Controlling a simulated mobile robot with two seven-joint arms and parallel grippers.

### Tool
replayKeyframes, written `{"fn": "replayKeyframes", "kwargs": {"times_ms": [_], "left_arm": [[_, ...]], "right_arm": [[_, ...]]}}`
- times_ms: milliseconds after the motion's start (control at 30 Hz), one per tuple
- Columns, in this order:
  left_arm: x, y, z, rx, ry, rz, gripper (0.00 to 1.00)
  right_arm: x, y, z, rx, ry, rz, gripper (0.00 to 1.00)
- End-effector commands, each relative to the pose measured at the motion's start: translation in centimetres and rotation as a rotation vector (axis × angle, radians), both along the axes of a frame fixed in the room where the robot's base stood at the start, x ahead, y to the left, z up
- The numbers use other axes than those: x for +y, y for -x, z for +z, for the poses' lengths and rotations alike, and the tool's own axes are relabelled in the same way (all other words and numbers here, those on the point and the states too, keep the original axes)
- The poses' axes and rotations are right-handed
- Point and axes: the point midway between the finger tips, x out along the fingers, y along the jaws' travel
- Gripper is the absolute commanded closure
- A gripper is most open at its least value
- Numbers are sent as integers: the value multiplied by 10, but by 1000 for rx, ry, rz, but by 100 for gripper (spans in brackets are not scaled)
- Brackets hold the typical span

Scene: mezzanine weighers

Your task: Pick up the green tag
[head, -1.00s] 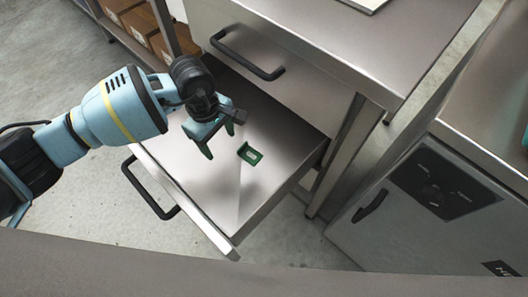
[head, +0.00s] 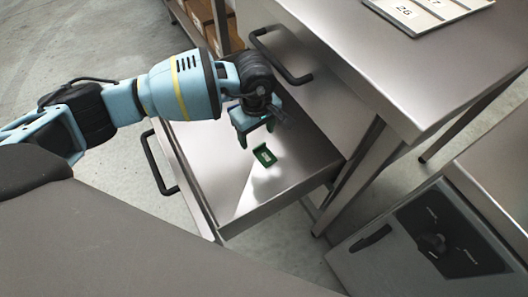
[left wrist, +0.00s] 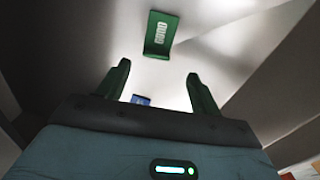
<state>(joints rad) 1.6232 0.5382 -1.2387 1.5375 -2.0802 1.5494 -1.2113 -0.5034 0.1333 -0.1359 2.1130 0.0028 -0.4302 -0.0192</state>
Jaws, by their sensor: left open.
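The green tag (head: 265,157), a small plate with a raised lip and pale marks, lies on the floor of the open metal drawer (head: 215,165). In the left wrist view the tag (left wrist: 160,35) sits ahead of the fingertips, roughly in line with the gap between them. My left gripper (head: 257,136) is over the drawer, just short of the tag, its green fingers apart. The left wrist view shows the fingers (left wrist: 158,72) open with no tag between them. My right gripper is in neither current view.
A small blue item (left wrist: 140,99) shows behind the fingers in the left wrist view. A closed drawer with a black handle (head: 280,57) is above. The metal worktop (head: 350,50) overhangs on the right, with a numbered board (head: 425,10). A grey cabinet (head: 400,250) stands lower right.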

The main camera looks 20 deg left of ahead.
Motion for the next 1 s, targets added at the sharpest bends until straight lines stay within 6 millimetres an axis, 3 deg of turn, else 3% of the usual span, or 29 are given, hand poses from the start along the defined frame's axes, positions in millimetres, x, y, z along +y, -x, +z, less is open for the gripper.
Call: {"fn": "replayKeyframes", "kwargs": {"times_ms": [267, 633, 900, 1000], "left_arm": [[-1, 0, -10, 0, 1, -1, 35], [-5, -3, -56, 1, 0, 0, 35], [-5, -4, -58, -2, 2, -1, 35], [-5, -3, -58, -2, 1, -1, 48]], "right_arm": [[-2, 3, -3, 8, 4, -2, 64], [-5, 8, -17, 24, 6, -4, 64], [-5, 5, -16, 18, 7, -4, 64], [-5, 3, -15, 14, 7, -4, 64]]}}
